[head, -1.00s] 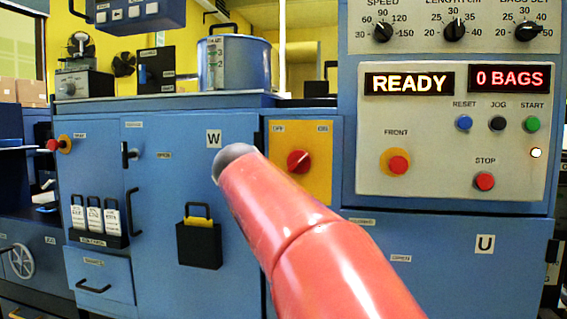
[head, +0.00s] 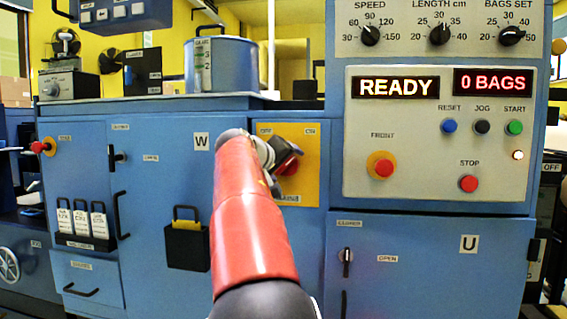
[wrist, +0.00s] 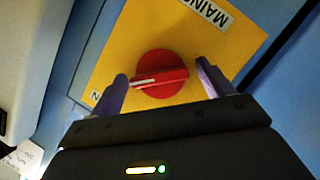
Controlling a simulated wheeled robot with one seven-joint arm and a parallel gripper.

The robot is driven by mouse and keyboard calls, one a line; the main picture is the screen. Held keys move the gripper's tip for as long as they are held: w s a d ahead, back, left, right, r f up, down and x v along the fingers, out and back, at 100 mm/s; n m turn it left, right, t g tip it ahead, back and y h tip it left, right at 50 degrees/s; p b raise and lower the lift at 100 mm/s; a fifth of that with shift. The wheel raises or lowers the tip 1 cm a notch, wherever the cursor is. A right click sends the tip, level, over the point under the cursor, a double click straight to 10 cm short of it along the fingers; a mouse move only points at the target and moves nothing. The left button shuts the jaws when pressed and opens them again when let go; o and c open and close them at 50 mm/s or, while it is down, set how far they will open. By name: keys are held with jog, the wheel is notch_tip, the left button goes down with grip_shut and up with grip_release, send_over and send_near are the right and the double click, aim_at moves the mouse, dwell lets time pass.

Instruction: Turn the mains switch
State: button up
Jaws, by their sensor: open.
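The mains switch is a round red knob (head: 288,163) on a yellow plate (head: 305,187) on the blue cabinet front. In the wrist view the red knob (wrist: 160,75) has a raised grip bar with a white mark toward the left, on the side of a label ending in N. My gripper (wrist: 163,83) is open, with one finger on either side of the knob. I cannot tell whether the fingers touch it. In the head view my red arm hides part of the plate, and my gripper (head: 268,155) shows at the knob.
A control panel (head: 360,110) with READY and 0 BAGS displays is right of the plate. A red front button (head: 381,166) and a stop button (head: 468,183) are on it. A black pocket (head: 187,250) and door handle (head: 121,215) stick out at left.

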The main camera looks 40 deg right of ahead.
jog(key=shift+d, duration=0.1)
jog(key=c, duration=1)
jog(key=shift+f, duration=0.1)
jog(key=n+b, duration=0.1)
jog(key=n+h+b, duration=0.1)
jog(key=shift+w+f+n+g, duration=0.1)
jog(key=shift+f+n+g, duration=0.1)
jog(key=shift+n+g, duration=0.15)
jog(key=n+h+b, duration=0.1)
jog(key=n, duration=0.1)
jog(key=n+h+b, duration=0.1)
jog(key=n+b, duration=0.1)
jog(key=shift+f+n+h, duration=0.15)
jog(key=shift+n+h, duration=0.15)
jog(key=shift+n, duration=0.05)
jog(key=n+b, duration=0.1)
jog(key=n, duration=0.1)
jog(key=n+t+h+b, duration=0.1)
jog(key=n+b, duration=0.1)
jog(key=shift+f+n+t, duration=0.15)
jog(key=shift+n+t, duration=0.1)
jog(key=shift+n, duration=0.05)
jog(key=shift+n+t+h+b, duration=0.25)
jog(key=shift+n+t+b, duration=0.35)
jog(key=shift+n, duration=0.65)
jog(key=shift+n+t+h+b, duration=0.3)
jog(key=shift+n+b, duration=0.6)
jog(key=shift+n, duration=0.35)
